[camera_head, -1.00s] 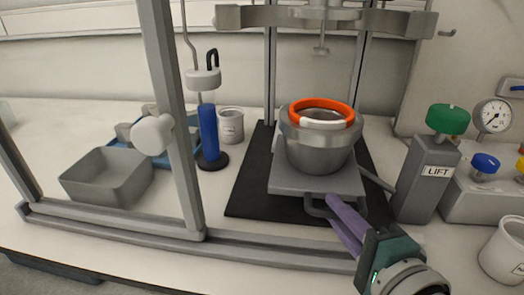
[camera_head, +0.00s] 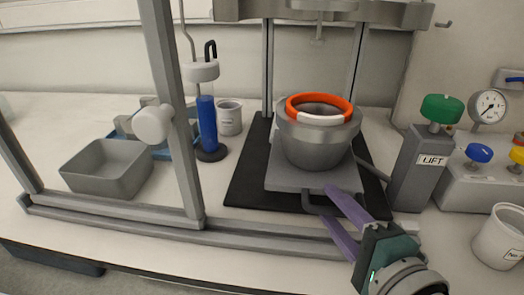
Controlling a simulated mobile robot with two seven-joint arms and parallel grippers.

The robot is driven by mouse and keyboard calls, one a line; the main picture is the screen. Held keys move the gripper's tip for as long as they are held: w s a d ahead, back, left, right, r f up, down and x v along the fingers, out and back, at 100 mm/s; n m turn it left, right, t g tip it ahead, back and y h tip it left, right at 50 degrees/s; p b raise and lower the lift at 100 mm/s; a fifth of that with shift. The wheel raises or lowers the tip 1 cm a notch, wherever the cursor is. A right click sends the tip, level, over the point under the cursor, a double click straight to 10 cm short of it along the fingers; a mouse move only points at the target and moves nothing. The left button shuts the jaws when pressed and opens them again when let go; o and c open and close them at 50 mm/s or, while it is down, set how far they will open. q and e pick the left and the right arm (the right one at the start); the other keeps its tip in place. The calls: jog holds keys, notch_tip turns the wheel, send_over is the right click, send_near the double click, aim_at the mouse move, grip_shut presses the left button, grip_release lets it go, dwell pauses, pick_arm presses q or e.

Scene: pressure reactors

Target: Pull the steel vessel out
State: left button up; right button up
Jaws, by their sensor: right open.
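The steel vessel (camera_head: 316,146) is a grey metal pot with an orange and white ring (camera_head: 320,107) on its rim. It stands upright on a grey square carrier plate (camera_head: 285,178) with a handle (camera_head: 318,207) at its front. My right gripper (camera_head: 336,213) is in front of the plate, its two purple fingers spread apart at the handle. I cannot tell whether the fingers touch the handle, and nothing is clamped between them. My left gripper is out of view.
A LIFT post with a green knob (camera_head: 442,109) stands right of the plate. A frame rail (camera_head: 270,235) runs along the front, and a frame post (camera_head: 178,120) stands left. A stirrer (camera_head: 316,25) hangs above the vessel. A grey bin (camera_head: 107,168) sits left.

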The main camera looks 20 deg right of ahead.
jog(key=v, duration=1)
dwell(0.3)
jog(key=w+a+r+n+g+y+p, duration=0.2)
jog(key=a+r+n+g+y+p, duration=0.2)
jog(key=a+r+n+y+p, duration=0.65)
jog(key=s+d+r+n+g+h+p, duration=0.45)
jog(key=s+d+n+g+h, duration=0.4)
jog(key=n, duration=0.35)
notch_tip(320, 180, up, 35)
jog(key=p, duration=3.6)
jog(key=shift+a+r, duration=0.25)
jog(key=shift+a, duration=0.05)
